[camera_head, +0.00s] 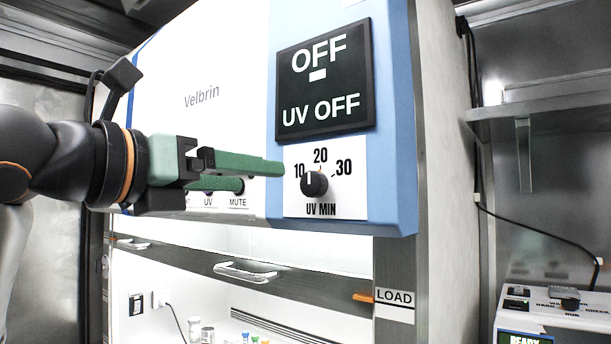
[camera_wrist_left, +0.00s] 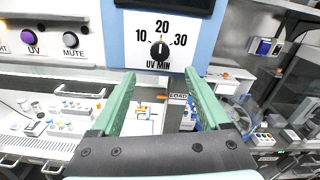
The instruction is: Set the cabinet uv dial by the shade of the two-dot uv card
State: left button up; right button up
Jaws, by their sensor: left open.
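The UV dial (camera_head: 314,184) is a black round knob on a white panel marked 10, 20 and 30 over UV MIN, on the cabinet's blue front corner. It also shows in the left wrist view (camera_wrist_left: 160,50). Its pale mark points roughly upward; the exact setting is hard to tell. My left gripper (camera_head: 264,177) has green fingers, is open and empty, and stands left of the dial, apart from it. In the left wrist view its fingertips (camera_wrist_left: 159,75) lie below the dial, spread wider than the knob. I cannot make out the two-dot UV card. My right gripper is not in view.
A black display (camera_head: 323,78) above the dial reads OFF and UV OFF. The UV button (camera_wrist_left: 32,24) and MUTE button (camera_wrist_left: 70,40) sit left of the dial. Below are the sash handle (camera_head: 245,272) and small bottles inside the cabinet. A labelled device (camera_head: 551,308) stands at right.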

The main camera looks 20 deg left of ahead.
aim_at(309, 182)
pick_arm(q)
jog(key=p+x, duration=0.3)
jog(key=x, duration=0.9)
jog(key=shift+w+p, duration=0.2)
jog(key=shift+p, duration=0.2)
jog(key=shift+f, duration=0.1)
grip_shut()
